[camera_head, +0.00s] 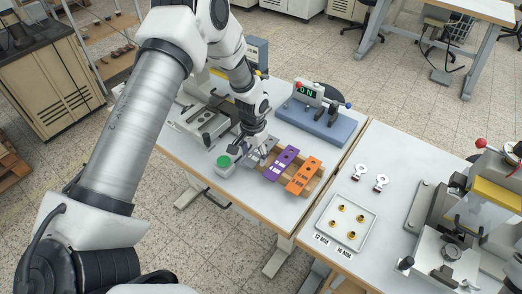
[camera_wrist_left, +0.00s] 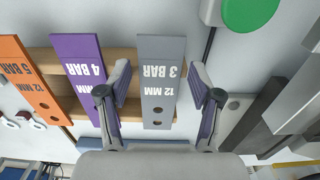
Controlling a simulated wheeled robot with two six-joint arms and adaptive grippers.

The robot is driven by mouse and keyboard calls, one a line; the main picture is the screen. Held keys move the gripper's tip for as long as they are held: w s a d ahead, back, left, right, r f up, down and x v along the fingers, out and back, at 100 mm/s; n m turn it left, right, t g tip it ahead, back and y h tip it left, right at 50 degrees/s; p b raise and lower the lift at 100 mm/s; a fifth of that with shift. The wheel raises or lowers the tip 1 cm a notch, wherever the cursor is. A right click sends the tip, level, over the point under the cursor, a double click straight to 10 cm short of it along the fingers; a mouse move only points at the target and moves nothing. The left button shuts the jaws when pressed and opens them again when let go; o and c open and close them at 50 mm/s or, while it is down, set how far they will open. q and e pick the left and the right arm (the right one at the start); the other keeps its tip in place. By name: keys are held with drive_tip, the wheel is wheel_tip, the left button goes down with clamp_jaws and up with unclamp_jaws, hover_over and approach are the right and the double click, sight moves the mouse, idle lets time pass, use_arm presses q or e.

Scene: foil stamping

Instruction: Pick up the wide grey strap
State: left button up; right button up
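The grey strap, printed 12 MM 3 BAR, lies on a wooden rack in the left wrist view (camera_wrist_left: 161,62). Two holes show near its end. My left gripper (camera_wrist_left: 160,80) is open, with one finger on each side of the strap and a gap to it on both sides. In the head view my left gripper (camera_head: 255,154) is low over the rack's left end and largely hides the grey strap. My right gripper is not in view.
A purple strap (camera_head: 283,164) and an orange strap (camera_head: 303,176) lie beside it on the wooden rack (camera_wrist_left: 122,57). A green button (camera_head: 224,161) stands close to the left. A blue device with a display (camera_head: 316,125) is behind. A white tray (camera_head: 321,232) is on the right table.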

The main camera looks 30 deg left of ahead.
use_arm(q)
drive_tip(key=shift+s, duration=0.1)
drive_tip(key=c, duration=0.5)
drive_tip(key=shift+r, duration=0.4)
drive_tip(key=r, duration=0.1)
drive_tip(key=r+b, duration=0.2)
drive_tip(key=shift+s+a, duration=0.2)
drive_tip(key=shift+s, duration=0.05)
drive_tip(key=s+a+r+b, duration=0.1)
drive_tip(key=s+a+b, duration=0.2)
drive_tip(key=s+a, duration=0.4)
drive_tip(key=s, duration=0.6)
drive_tip(key=shift+a+r+b, duration=0.2)
drive_tip(key=shift+r+b, duration=0.1)
drive_tip(key=shift+s+r, duration=0.1)
